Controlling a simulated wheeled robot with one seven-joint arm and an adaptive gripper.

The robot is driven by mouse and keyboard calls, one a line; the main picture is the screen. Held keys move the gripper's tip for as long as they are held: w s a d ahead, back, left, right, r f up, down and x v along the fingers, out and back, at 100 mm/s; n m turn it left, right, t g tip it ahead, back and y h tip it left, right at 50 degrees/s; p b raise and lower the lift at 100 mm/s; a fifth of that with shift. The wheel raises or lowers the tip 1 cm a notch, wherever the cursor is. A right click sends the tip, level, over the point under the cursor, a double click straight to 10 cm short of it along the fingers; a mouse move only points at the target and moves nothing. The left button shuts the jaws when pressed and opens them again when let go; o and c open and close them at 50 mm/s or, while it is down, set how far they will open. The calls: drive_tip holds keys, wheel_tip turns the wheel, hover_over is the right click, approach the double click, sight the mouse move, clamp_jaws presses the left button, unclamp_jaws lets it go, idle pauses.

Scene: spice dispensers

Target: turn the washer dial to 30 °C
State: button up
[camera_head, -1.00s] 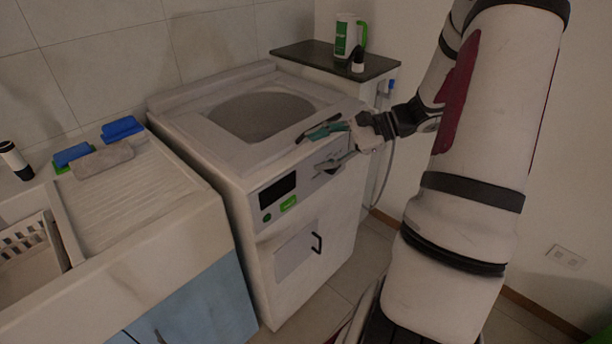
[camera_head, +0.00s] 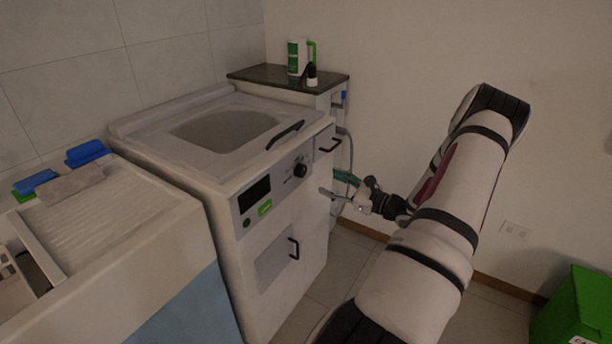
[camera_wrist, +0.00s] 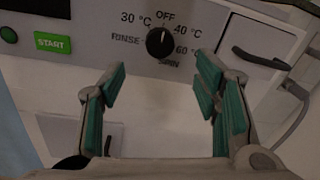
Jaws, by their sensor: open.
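The washer (camera_head: 215,200) stands in the middle of the head view, with a black dial (camera_head: 301,170) on its front panel. In the wrist view the dial (camera_wrist: 160,43) is ringed by the labels OFF, 40 °C, 60 °C, SPIN, RINSE and 30 °C. Its light mark appears to point up towards OFF; 30 °C is at its upper left. My gripper (camera_head: 332,183) is open and empty, in front of the panel and apart from the dial. In the wrist view its teal-padded fingers (camera_wrist: 162,72) spread to either side, below the dial.
A green START button (camera_wrist: 52,43) and dark display (camera_head: 254,193) are left of the dial. A handled drawer (camera_head: 326,142) is to its right. A sink counter (camera_head: 110,215) adjoins the washer at left. A green bin (camera_head: 575,308) stands at lower right.

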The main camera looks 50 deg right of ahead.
sight(304, 171)
drive_tip(key=w, duration=0.9)
drive_tip(key=shift+w+b, duration=0.35)
drive_tip(key=c, duration=1.2)
